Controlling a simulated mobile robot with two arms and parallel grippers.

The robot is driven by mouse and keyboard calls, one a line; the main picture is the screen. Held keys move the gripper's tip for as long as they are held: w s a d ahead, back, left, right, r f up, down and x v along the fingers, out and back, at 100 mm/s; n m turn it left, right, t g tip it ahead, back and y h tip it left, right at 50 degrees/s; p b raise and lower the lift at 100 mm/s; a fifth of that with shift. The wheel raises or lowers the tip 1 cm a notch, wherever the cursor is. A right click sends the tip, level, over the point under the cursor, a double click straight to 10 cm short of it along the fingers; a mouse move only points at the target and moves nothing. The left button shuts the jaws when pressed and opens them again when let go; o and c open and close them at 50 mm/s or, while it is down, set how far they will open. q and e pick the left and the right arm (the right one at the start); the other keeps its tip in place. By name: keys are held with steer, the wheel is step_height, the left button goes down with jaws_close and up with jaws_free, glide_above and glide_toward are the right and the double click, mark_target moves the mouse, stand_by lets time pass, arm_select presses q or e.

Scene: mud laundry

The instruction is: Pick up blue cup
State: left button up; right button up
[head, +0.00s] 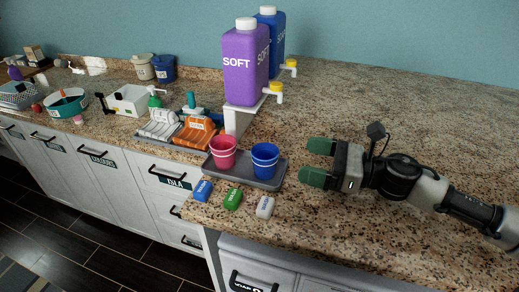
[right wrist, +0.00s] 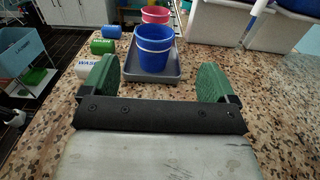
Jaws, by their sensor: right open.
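The blue cup (head: 265,161) stands upright on a grey tray (head: 262,183), to the right of a pink cup (head: 223,153) on the same tray. My right gripper (head: 318,162) is open, just to the right of the blue cup and apart from it. In the right wrist view the blue cup (right wrist: 153,48) stands ahead, between the lines of the two green fingers (right wrist: 155,80), with nothing between them. The pink cup (right wrist: 156,14) shows behind it. My left gripper is not in view.
Blue (head: 203,190), green (head: 233,198) and white (head: 265,206) labelled pieces lie in front of the tray near the counter's edge. Purple (head: 245,65) and blue (head: 271,35) SOFT bottles stand raised behind it. The granite counter (head: 390,100) is clear at the back right.

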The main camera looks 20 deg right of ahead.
mark_target(277, 154)
steer(key=shift+w+a+r+p, duration=0.2)
steer(key=shift+a+p, duration=0.2)
steer(key=shift+a, duration=0.1)
steer(key=shift+w+a+r+p, duration=0.2)
steer(key=shift+a+p, duration=0.15)
steer(key=shift+a, duration=0.15)
steer(key=shift+p+x, duration=0.6)
steer(key=shift+x, duration=0.4)
steer(key=shift+w+a+f, duration=0.2)
steer(key=shift+a, duration=0.05)
steer(key=shift+p+x, duration=1.05)
steer(key=shift+p, duration=0.2)
steer(key=shift+p+x, duration=0.75)
steer(key=shift+x, duration=0.4)
steer(key=shift+w+a+f, duration=0.15)
steer(key=shift+a, duration=0.4)
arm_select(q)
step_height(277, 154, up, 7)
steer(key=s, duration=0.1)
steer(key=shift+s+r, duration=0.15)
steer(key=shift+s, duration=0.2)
arm_select(e)
steer(key=c, duration=0.9)
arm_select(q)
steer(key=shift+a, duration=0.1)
arm_select(e)
steer(key=shift+c, duration=0.5)
